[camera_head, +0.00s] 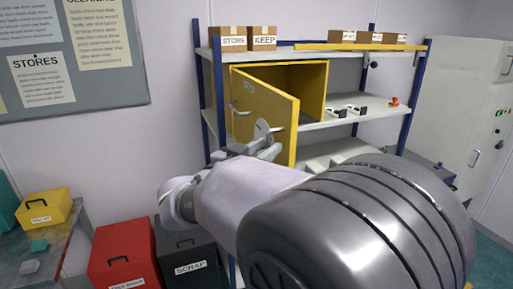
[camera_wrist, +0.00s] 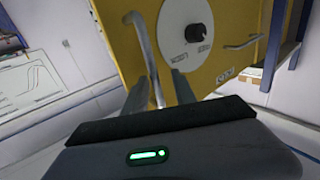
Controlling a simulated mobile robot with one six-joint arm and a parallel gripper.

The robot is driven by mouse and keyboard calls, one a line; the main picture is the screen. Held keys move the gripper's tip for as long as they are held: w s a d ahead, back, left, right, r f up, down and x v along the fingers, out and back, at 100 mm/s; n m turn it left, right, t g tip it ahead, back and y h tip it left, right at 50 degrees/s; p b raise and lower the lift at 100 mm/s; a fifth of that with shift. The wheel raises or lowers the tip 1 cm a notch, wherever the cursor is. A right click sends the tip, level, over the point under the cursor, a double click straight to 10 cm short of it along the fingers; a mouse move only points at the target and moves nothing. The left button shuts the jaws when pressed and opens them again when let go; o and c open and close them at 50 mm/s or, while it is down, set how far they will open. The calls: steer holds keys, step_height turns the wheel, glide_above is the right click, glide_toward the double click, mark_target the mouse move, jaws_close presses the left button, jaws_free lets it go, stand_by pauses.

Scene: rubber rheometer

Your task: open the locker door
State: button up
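The yellow locker (camera_head: 312,80) stands on the shelf rack with its door (camera_head: 268,95) swung partly open toward me. In the wrist view the door (camera_wrist: 120,35) fills the upper middle. It bears a white disc (camera_wrist: 172,30) with a black knob (camera_wrist: 198,33), a small label and a silver bar (camera_wrist: 243,43). A longer silver handle (camera_wrist: 150,55) stands out near the disc. My gripper (camera_wrist: 160,80) is at this handle, which runs down between its two separated fingers. A gap shows beside the bar. In the head view my gripper (camera_head: 268,142) is in front of the door, partly hidden by my arm.
The rack's shelf (camera_head: 335,122) right of the locker holds small items. Cardboard boxes (camera_head: 234,38) sit on top. A red bin (camera_head: 124,255) and a black scrap bin (camera_head: 187,262) stand below left. A grey cabinet (camera_head: 462,110) stands at right.

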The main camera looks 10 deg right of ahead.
steer(key=b+v, duration=0.1)
steer(key=v, duration=1.6)
steer(key=shift+a, duration=0.2)
steer(key=shift+s, duration=0.15)
